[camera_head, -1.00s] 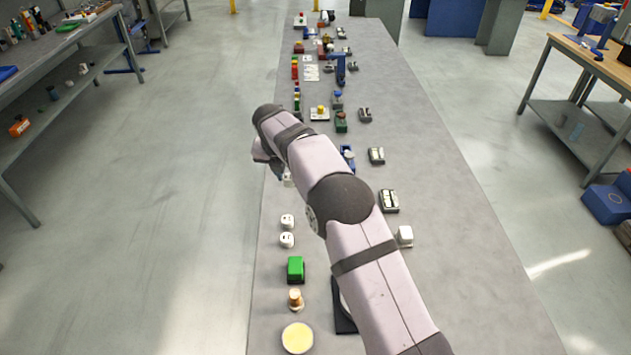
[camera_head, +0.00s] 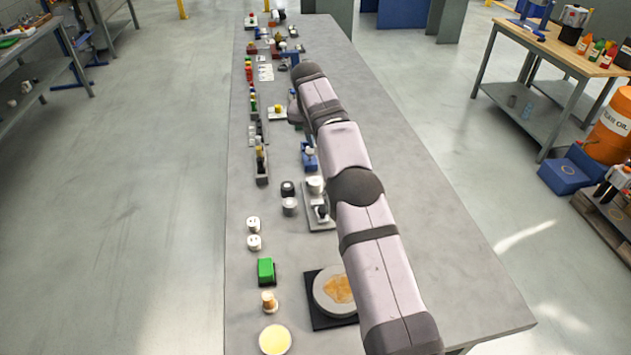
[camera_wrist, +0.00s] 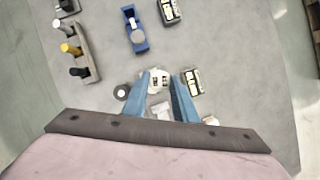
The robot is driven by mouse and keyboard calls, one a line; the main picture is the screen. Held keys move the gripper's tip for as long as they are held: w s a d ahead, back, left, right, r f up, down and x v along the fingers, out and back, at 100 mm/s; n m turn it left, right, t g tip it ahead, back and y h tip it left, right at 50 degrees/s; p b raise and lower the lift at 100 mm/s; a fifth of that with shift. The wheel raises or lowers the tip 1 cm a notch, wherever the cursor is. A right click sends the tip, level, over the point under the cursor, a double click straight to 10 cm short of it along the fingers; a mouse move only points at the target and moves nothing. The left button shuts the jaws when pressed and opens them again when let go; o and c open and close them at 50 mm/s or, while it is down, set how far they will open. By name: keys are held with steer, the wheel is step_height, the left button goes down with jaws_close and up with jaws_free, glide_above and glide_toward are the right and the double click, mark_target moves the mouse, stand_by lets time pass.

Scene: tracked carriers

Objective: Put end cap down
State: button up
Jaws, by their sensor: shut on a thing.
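In the wrist view my gripper (camera_wrist: 168,82) shows two blue fingers pointing away over the grey table. It is shut on a small white piece with dark marks, which I take to be the end cap (camera_wrist: 158,80). Another whitish shape (camera_wrist: 160,109) shows lower between the fingers, and I cannot tell what it is. In the head view my arm hides the fingertips and the held piece. Two similar white caps with dark holes (camera_head: 253,224) stand on the left of the table.
A dark round piece (camera_wrist: 122,92) lies left of the fingers and a black-and-white block (camera_wrist: 193,82) lies right. A blue carrier (camera_head: 309,156) and a rack with yellow and dark pegs (camera_head: 262,163) stand farther off. A green block (camera_head: 266,271) is nearer. The table's right side is clear.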

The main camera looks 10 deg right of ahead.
steer(key=shift+s+a+r+n+y, duration=0.15)
steer(key=shift+s+a+n+y, duration=0.15)
steer(key=shift+n, duration=0.45)
steer(key=shift+s+a+r+n+y, duration=0.1)
steer(key=shift+s+a+n+y, duration=0.2)
steer(key=shift+n, duration=0.45)
steer(key=shift+w+t, duration=0.2)
steer(key=shift+t, duration=0.1)
steer(key=shift+f, duration=0.15)
steer(key=p, duration=0.2)
glide_above(315, 178)
steer(key=s, duration=0.2)
steer(key=shift+w+a+f, duration=0.1)
steer(key=shift+f, duration=4.8)
steer(key=shift+f, duration=0.2)
steer(key=o, duration=1)
steer(key=shift+r, duration=0.1)
